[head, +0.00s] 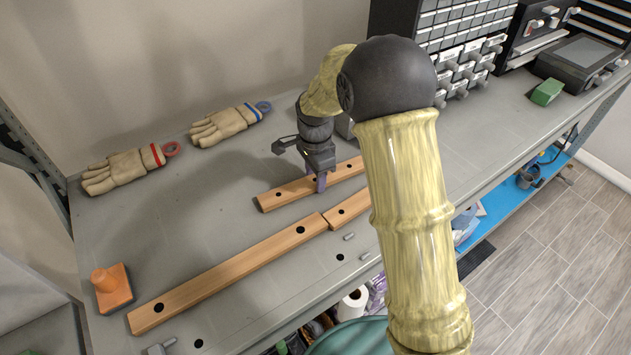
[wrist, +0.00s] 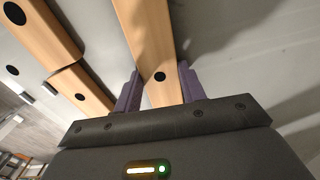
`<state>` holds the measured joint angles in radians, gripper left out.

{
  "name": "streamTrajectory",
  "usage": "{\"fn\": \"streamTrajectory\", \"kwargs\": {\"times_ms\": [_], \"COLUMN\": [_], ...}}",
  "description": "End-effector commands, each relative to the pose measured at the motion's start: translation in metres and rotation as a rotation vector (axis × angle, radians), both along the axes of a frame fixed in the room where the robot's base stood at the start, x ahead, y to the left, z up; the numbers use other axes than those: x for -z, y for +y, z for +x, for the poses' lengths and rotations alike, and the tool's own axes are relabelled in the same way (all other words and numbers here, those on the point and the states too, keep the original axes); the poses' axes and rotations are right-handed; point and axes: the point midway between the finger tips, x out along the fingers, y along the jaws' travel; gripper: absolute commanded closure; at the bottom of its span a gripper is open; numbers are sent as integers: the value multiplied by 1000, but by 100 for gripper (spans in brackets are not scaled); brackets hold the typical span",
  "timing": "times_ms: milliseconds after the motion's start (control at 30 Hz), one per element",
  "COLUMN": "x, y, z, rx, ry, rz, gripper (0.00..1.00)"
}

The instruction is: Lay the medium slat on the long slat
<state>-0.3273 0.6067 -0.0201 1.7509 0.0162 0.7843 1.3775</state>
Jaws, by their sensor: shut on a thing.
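My gripper (head: 320,184) is shut across the wooden medium slat (head: 285,195), its purple fingers on both sides of it near a dark hole. In the wrist view the same slat (wrist: 147,35) runs between the fingers (wrist: 160,92). I cannot tell whether it touches the bench. The long slat (head: 230,272) lies nearer the bench's front edge, roughly parallel and apart from the held slat; it also shows in the wrist view (wrist: 40,38). Another slat (head: 350,206) meets the long slat's right end, also visible in the wrist view (wrist: 84,88). My arm hides the right ends of both right-hand slats.
Two gloves (head: 125,171) (head: 225,124) lie at the back left. An orange block with a knob (head: 113,288) stands near the long slat's left end. Small grey pegs (head: 349,236) are near the front edge. Drawer units (head: 465,30) stand at the back right, beside a green block (head: 547,92).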

Motion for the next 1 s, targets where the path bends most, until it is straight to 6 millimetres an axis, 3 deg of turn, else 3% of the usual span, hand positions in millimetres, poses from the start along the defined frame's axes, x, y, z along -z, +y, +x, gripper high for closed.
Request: {"fn": "streamTrajectory", "kwargs": {"times_ms": [167,1000], "x": [-3,-57], "y": [0,0], "z": [0,0], "rx": [0,0], "ry": [-1,-1], "rz": [0,0], "gripper": [86,86]}}
